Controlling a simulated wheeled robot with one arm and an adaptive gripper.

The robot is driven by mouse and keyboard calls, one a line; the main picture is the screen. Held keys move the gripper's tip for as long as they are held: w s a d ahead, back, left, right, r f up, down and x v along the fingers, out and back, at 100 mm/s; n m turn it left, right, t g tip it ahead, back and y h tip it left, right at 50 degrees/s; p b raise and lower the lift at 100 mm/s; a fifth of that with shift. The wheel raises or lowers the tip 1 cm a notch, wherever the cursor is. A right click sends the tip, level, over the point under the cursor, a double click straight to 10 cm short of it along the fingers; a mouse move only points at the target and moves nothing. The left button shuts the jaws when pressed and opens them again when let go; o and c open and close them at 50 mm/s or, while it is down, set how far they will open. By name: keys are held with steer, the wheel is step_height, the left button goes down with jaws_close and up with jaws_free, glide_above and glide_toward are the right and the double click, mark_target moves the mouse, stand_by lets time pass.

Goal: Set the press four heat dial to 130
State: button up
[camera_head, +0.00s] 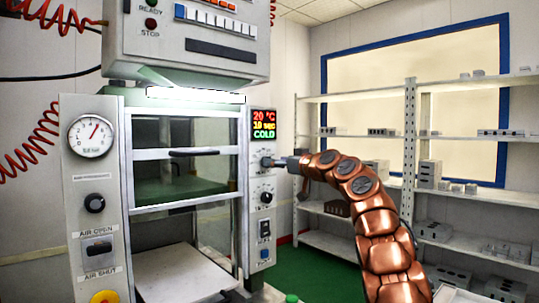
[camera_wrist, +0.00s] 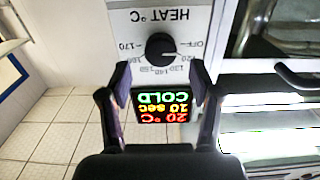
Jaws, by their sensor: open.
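The black heat dial (camera_wrist: 160,47) is on a pale panel marked HEAT °C, upside down in the wrist view. Its white pointer mark faces right in that view, near OFF and the low end of the scale; the exact setting is hard to read. The display (camera_wrist: 161,107) beside it reads 20 °C, 10 sec, COLD; it also shows in the head view (camera_head: 264,124). My gripper (camera_wrist: 160,78) is open and empty, its two fingers spread in front of the panel, with the dial just beyond the tips. In the head view my gripper (camera_head: 277,162) is close to the upper dial, partly covering it.
A second dial (camera_head: 266,197) and a switch (camera_head: 265,228) sit below on the same panel. The press window (camera_head: 185,165) with its handle is to the left. Metal shelves (camera_head: 409,150) with moulds stand at the right. Green floor shows between.

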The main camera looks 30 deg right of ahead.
steer(key=shift+p+x, duration=1.5)
steer(key=shift+x, duration=0.55)
steer(key=c, duration=1.1)
